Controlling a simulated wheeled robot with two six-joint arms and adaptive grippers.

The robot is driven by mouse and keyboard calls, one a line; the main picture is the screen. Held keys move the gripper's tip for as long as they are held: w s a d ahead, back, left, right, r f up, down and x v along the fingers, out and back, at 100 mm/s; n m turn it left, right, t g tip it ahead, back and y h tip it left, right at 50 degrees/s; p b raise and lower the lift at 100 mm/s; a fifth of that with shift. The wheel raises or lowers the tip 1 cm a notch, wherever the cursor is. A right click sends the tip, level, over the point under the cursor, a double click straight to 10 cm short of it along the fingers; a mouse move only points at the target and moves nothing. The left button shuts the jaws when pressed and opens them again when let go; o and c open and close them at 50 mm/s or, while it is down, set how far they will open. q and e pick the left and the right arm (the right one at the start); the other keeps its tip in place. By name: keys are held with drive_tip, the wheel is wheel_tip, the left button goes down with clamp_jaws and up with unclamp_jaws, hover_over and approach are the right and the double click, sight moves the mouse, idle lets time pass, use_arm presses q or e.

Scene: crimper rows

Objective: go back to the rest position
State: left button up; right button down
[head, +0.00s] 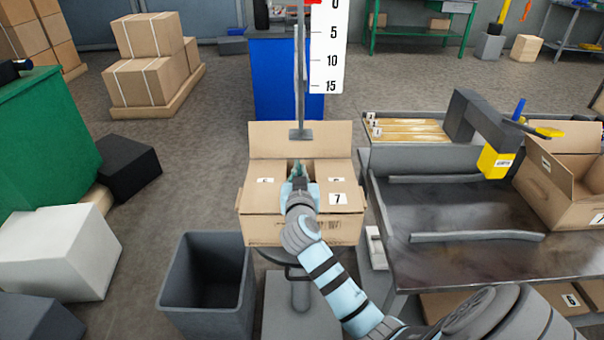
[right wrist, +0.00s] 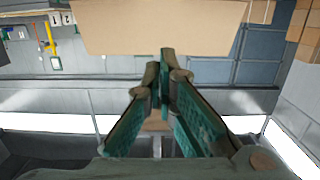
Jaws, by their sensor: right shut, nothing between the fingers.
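My right gripper (head: 300,177) is over the cardboard box (head: 262,232) in the middle of the head view, at the gap between its top parts. The box's back flap stands up, and labels, one reading 7, show on its top. In the right wrist view the green fingers of my right gripper (right wrist: 164,75) meet at their tips, shut and empty. A cardboard surface (right wrist: 160,25) shows beyond the fingertips there. My left gripper is not in view.
A metal bench (head: 470,262) with a grey arm-like device stands to the right, with an open carton (head: 560,190) on it. A grey bin (head: 205,280) stands at the lower left of the box. A scale board (head: 328,50) rises behind.

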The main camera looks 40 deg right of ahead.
drive_tip(key=v, duration=0.4)
drive_tip(key=p+v, duration=0.1)
drive_tip(key=v, duration=0.1)
drive_tip(key=shift+s+a+r, duration=0.1)
drive_tip(key=shift+s+r, duration=0.05)
drive_tip(key=shift+r, duration=0.2)
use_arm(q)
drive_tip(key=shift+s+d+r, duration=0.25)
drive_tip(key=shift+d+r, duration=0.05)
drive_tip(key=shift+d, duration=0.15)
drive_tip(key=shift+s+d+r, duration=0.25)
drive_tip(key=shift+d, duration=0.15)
use_arm(e)
drive_tip(key=shift+s+a, duration=0.15)
drive_tip(key=shift+s, duration=0.1)
